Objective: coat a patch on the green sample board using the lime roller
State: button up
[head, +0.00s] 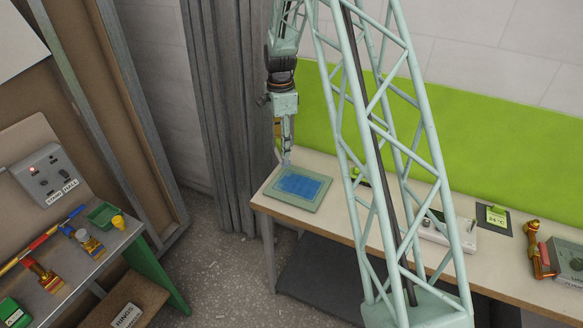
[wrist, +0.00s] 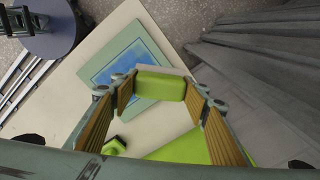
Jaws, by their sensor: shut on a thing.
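The green sample board (head: 322,193) lies flat at the left end of the bench, with a patterned blue patch covering most of its middle. It also shows in the wrist view (wrist: 150,45). My gripper (head: 287,150) points down just above the board's far edge. In the wrist view my gripper (wrist: 160,98) is shut on a lime block, which I take to be part of the lime roller (wrist: 160,84). The roller's lower part is not clear, and I cannot tell whether it touches the board.
A small lime and black object (wrist: 115,146) lies on the bench near the board. A white device (head: 448,235), a lime display (head: 496,217) and a grey box (head: 567,262) stand further right. A side shelf at left holds brushes (head: 90,243) and a green tray (head: 103,215).

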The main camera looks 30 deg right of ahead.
jog(key=shift+s+a+b, duration=0.35)
jog(key=shift+s+a, duration=0.4)
jog(key=shift+a, duration=0.25)
jog(key=shift+s+a+b, duration=0.3)
jog(key=shift+s+a, duration=0.4)
jog(key=shift+a, duration=0.3)
